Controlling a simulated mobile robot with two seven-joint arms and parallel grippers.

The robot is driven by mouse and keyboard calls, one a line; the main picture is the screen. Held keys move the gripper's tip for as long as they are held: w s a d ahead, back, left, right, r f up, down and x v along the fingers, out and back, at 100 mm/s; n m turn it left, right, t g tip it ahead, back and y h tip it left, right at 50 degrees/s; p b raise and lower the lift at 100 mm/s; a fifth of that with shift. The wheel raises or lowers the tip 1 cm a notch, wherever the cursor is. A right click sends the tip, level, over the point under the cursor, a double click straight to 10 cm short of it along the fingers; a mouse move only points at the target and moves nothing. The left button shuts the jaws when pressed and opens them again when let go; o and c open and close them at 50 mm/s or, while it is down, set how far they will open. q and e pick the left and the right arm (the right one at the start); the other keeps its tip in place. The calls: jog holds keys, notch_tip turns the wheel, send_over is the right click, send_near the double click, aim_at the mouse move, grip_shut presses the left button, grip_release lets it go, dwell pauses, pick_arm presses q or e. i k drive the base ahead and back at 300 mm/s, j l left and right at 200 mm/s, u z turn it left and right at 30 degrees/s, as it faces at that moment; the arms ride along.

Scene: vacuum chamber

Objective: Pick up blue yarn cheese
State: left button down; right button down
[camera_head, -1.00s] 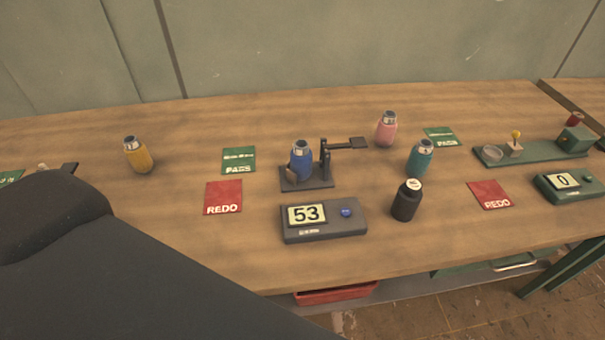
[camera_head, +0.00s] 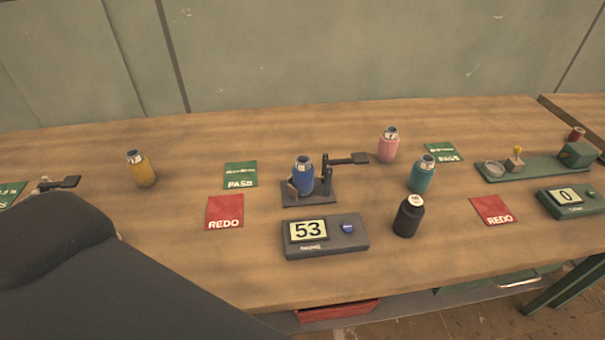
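The blue yarn cheese (camera_head: 303,178) is a blue wound bobbin with a silvery top. It stands upright in a dark clamp stand (camera_head: 322,198) at the middle of the table. A dark lever sticks out of the stand to the right. A dark grey arm of mine covers the lower left of the head view. Neither of my grippers shows.
A grey counter reading 53 (camera_head: 326,238) stands in front of the stand. Yellow (camera_head: 142,170), pink (camera_head: 388,148) and teal (camera_head: 422,177) cheeses and a black bottle (camera_head: 408,217) stand around. Red REDO (camera_head: 225,212) and green PASS (camera_head: 240,175) cards lie flat on the wooden table (camera_head: 190,265).

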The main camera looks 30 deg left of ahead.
aim_at(302, 171)
jog(key=u, duration=2.2)
jog(key=k+l, duration=0.7)
jog(key=k, duration=0.2)
